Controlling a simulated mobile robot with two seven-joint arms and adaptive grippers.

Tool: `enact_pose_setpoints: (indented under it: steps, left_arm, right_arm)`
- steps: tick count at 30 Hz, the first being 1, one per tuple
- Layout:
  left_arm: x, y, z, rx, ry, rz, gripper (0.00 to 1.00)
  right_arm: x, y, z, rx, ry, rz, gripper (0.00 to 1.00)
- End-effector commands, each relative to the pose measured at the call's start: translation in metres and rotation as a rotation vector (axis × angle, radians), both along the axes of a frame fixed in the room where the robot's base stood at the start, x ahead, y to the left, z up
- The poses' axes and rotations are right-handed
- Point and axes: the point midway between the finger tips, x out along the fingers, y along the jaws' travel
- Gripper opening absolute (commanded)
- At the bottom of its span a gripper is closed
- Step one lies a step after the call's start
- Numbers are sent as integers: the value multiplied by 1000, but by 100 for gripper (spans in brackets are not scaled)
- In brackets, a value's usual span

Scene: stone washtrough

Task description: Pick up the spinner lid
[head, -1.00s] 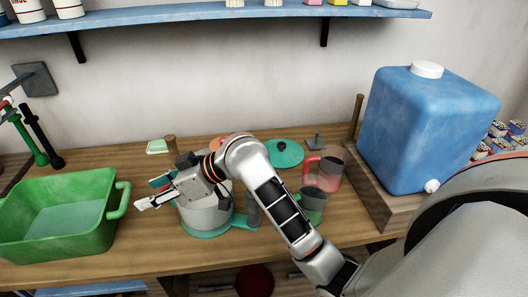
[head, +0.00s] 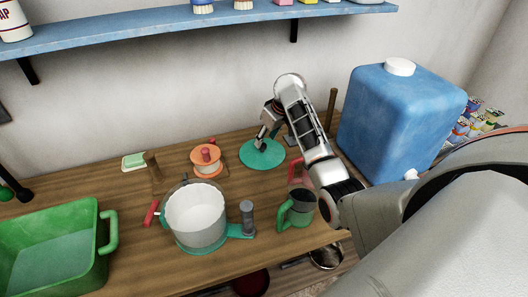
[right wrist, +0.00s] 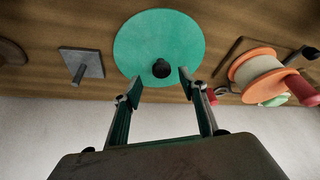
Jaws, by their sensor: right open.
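The spinner lid (head: 262,154) is a flat teal-green disc with a small dark knob, lying on the wooden counter towards the back. In the right wrist view the lid (right wrist: 150,35) is ahead of the fingers, with its black knob (right wrist: 161,68) facing the gap. My right gripper (head: 264,140) is over the lid in the head view. In the right wrist view my right gripper (right wrist: 160,80) is open, one finger on each side of the knob, with nothing held. Whether the fingertips touch the lid cannot be told. My left gripper is not in view.
Left of the lid stand an orange spool (head: 206,160) and a white pot (head: 195,215) with a teal base. A green mug (head: 297,208) is in front. A blue jug (head: 398,120) stands right. A green basin (head: 50,245) is far left.

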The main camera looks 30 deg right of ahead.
Motion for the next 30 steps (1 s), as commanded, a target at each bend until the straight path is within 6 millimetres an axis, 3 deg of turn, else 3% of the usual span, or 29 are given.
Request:
enact_pose_setpoints:
  steps: [12,21,26,30]
  left_arm:
    - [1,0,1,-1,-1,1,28]
    - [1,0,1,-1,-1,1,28]
    - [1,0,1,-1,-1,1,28]
    - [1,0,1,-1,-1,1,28]
  right_arm:
    - [17,4,-45,0,-2,1,42]
    - [19,5,-50,-1,-4,1,42]
    - [19,5,-50,-1,-4,1,3]
    - [19,5,-50,-1,-4,1,0]
